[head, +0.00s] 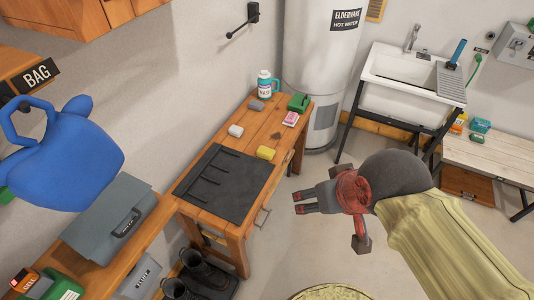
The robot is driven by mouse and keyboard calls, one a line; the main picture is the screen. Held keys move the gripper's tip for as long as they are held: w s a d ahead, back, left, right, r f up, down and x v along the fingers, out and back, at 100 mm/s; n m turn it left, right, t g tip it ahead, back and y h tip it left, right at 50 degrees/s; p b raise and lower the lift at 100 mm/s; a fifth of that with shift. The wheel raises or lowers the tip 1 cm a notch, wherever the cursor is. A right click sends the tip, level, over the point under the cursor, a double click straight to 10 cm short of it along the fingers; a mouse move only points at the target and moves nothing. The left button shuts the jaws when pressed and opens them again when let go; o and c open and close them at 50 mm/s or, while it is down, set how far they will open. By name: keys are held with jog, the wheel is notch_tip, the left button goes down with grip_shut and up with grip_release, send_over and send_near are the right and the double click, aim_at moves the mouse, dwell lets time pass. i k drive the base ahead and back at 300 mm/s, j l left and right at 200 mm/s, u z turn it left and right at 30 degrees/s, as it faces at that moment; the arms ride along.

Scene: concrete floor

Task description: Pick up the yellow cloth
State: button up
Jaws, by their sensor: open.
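A small yellow cloth (265,153), block-like and apparently folded, lies on the wooden workbench (289,140) just beyond the upper right corner of a dark mat. My gripper (303,202) is in the air to the right of the bench, below and right of the cloth in the picture. Its dark fingers point left. It is open and empty, clear of the cloth. Nothing covers the cloth.
The dark mat (217,184) covers the bench's near part. A white item (236,130), a grey block (257,105), a pink-and-white box (290,118), a green item (299,102) and a bottle (265,85) stand around the cloth. Boots (200,272) are on the floor.

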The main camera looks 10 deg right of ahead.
aim_at(265, 152)
jog(key=u, duration=0.4)
jog(key=i+l+u, duration=0.4)
jog(key=l, duration=0.25)
jog(key=i+l+u, duration=0.15)
jog(key=l, duration=0.2)
jog(key=i+l+u, duration=0.2)
jog(key=l, duration=0.2)
jog(key=i+l, duration=0.1)
jog(key=l, duration=0.25)
jog(key=i+l, duration=0.1)
jog(key=l, duration=0.25)
jog(key=i+l, duration=0.1)
jog(key=l, duration=0.65)
jog(key=i+u, duration=0.05)
jog(key=i, duration=0.05)
